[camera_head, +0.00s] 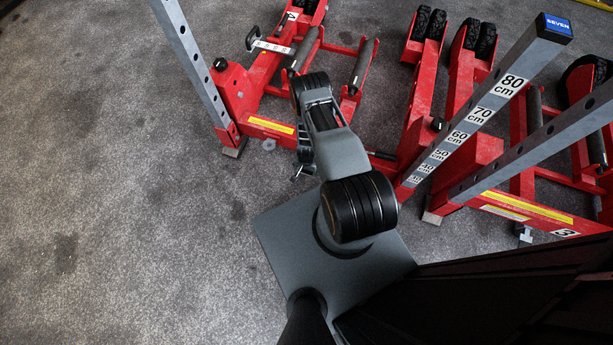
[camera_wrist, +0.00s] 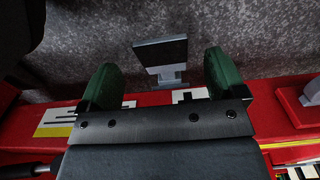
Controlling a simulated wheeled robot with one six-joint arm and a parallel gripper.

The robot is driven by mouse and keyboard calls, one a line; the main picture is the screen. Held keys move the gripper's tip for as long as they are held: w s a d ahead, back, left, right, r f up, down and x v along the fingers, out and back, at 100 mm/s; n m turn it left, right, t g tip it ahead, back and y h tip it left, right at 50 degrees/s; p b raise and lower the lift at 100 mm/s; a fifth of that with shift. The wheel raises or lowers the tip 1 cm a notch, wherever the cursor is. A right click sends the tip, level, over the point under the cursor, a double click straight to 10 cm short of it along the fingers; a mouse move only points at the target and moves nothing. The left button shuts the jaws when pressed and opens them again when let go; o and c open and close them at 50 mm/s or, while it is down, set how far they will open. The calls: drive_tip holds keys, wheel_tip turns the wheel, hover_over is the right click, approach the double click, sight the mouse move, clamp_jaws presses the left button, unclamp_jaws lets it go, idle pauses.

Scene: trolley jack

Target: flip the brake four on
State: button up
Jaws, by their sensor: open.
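In the wrist view, a grey brake pedal (camera_wrist: 160,52) with a dark flat plate stands out from a red frame bar (camera_wrist: 145,98) over the carpet. My gripper (camera_wrist: 163,78) is open, with one green finger on each side of the pedal and gaps to both. A white label on the bar is mostly hidden by my gripper, so I cannot read its number. In the head view, my arm hides most of the gripper and this pedal.
Red trolley jacks (camera_head: 270,85) with black wheels stand along the top and right. Grey perforated posts (camera_head: 190,50) rise from them, one marked in centimetres (camera_head: 480,115). Open carpet (camera_head: 110,190) lies at left.

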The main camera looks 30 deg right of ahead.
sight(307, 172)
wheel_tip(307, 172, down, 5)
drive_tip(key=b, duration=0.3)
